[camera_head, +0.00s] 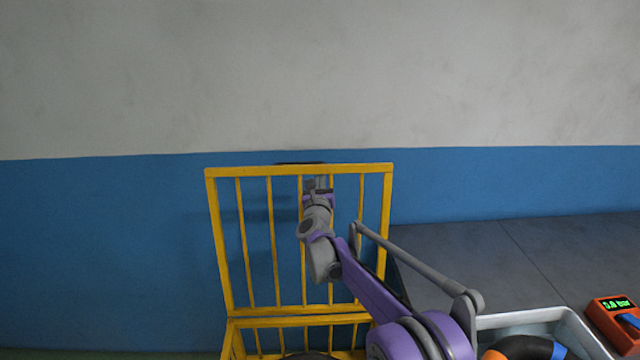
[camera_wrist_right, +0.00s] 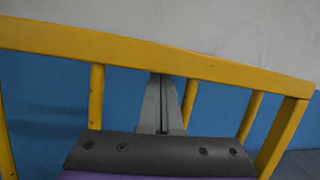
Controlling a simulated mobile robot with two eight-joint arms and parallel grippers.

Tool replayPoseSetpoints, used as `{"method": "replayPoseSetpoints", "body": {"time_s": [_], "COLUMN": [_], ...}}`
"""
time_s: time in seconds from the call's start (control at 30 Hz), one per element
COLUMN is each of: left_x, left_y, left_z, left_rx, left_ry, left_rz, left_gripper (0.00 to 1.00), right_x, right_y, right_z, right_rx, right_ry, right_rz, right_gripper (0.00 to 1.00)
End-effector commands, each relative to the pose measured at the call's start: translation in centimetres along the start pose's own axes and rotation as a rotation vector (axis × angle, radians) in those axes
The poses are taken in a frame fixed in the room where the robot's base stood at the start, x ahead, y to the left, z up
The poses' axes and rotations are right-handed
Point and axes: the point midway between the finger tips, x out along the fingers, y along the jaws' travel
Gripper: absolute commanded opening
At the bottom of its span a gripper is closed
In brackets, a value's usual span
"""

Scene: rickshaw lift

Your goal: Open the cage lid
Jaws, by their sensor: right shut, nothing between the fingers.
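The yellow cage lid (camera_head: 299,170) stands upright above the back of the yellow cage (camera_head: 290,321), its bars in front of the blue wall. The top bar of the lid (camera_wrist_right: 215,68) crosses the right wrist view. My right gripper (camera_head: 319,184) is at the lid's upper part, just below the top bar. In the right wrist view its grey fingers (camera_wrist_right: 162,95) are together with nothing between them, and their tips are hidden by the top bar. Only the upper part of the cage shows. My left gripper is out of view.
A dark grey table (camera_head: 500,262) is at the right. A light grey bin (camera_head: 527,319) with orange and black items stands at the lower right, beside an orange device (camera_head: 607,322) with a green display. A grey and blue wall (camera_head: 110,240) is behind the lid.

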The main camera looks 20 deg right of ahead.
Motion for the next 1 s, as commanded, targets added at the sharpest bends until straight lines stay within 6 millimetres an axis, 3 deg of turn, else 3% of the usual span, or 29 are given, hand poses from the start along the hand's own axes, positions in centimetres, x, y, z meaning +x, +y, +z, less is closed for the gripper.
{"method": "replayPoseSetpoints", "body": {"time_s": [0.2,0.63,0.77,1.0], "left_x": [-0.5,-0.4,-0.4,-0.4], "left_y": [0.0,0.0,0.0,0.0], "left_z": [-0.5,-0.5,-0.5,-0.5], "left_rx": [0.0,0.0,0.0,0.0], "left_ry": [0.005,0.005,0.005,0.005], "left_rz": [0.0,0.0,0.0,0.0], "left_gripper": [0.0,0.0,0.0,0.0], "right_x": [2.1,2.1,0.6,-4.4], "right_y": [0.1,0.0,-0.2,-1.0], "right_z": [0.1,0.1,0.7,2.3], "right_rx": [-0.001,-0.001,-0.001,-0.001], "right_ry": [0.0,0.0,0.0,0.0], "right_rz": [0.001,0.002,0.002,0.003], "right_gripper": [0.0,0.0,0.0,0.0]}}
